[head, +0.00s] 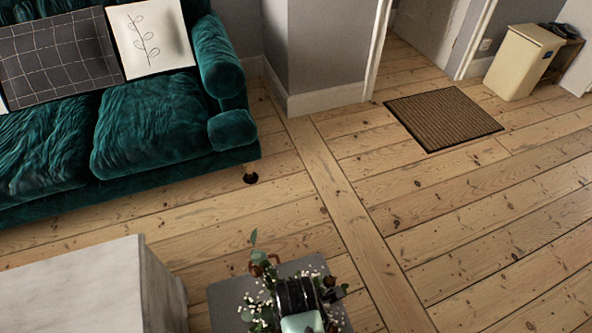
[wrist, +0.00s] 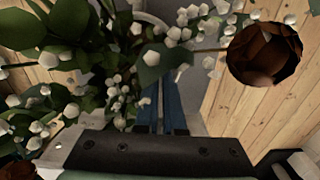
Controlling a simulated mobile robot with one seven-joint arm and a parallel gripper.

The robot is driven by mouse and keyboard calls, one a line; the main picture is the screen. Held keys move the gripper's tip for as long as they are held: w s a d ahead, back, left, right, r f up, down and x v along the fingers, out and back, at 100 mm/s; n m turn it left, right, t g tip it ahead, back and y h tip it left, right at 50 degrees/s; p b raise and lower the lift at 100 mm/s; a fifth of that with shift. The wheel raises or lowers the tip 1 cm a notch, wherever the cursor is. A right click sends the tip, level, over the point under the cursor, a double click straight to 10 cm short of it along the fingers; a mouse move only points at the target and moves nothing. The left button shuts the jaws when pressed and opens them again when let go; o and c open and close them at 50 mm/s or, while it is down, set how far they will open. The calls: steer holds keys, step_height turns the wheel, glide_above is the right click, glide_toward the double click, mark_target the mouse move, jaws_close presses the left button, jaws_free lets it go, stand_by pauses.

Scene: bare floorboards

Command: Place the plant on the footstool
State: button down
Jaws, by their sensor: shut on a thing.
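The plant (head: 262,277) has green leaves, small white blossoms and brown cup-shaped flowers. It is at the bottom of the head view and fills much of the wrist view (wrist: 85,65). My gripper (wrist: 163,108) is shut on the plant, with its blue-sided fingers close together among the stems. My wrist hides the middle of the plant in the head view. A flat grey surface (head: 226,299) lies below the plant; I cannot tell whether it is the footstool or whether the plant touches it. No other footstool is clear.
A pale block-like piece of furniture (head: 75,290) stands at the lower left. A green velvet sofa (head: 150,125) with cushions is at the upper left. A brown doormat (head: 443,117) and a cream bin (head: 522,62) are at the upper right. The floorboards between are clear.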

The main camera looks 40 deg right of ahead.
steer(key=shift+w, duration=0.15)
steer(key=c, duration=1)
jaws_free()
steer(key=shift+f, duration=0.1)
step_height(320, 180, up, 12)
steer(key=p, duration=0.4)
